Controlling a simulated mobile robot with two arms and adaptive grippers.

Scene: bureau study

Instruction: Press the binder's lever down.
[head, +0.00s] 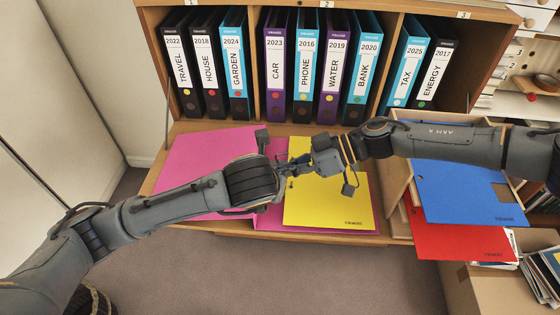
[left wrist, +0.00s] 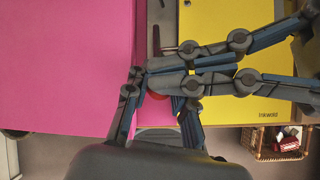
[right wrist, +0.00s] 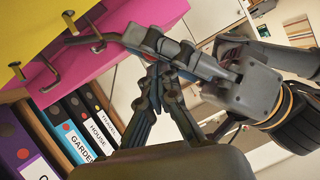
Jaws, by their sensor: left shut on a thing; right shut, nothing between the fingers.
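A pink binder (head: 200,160) lies open on the desk, with a yellow sheet (head: 345,205) over its right part. In the right wrist view a bent dark metal bar (right wrist: 88,39), apparently the lever, and prongs (right wrist: 48,74) stand up from the binder; the bar runs to my left gripper's fingers. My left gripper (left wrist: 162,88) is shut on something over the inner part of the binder. A small red piece (left wrist: 156,95) shows between its fingers, mostly hidden. My right gripper (right wrist: 160,68) is shut and empty, its fingers crossing close against the left ones; contact cannot be told.
Upright labelled binders, such as Phone (head: 307,65), stand in the shelf behind. At the right lie a blue folder (head: 450,190) and a red folder (head: 450,238), with stacked papers (head: 540,270) near them. The desk's front edge is close below the binder.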

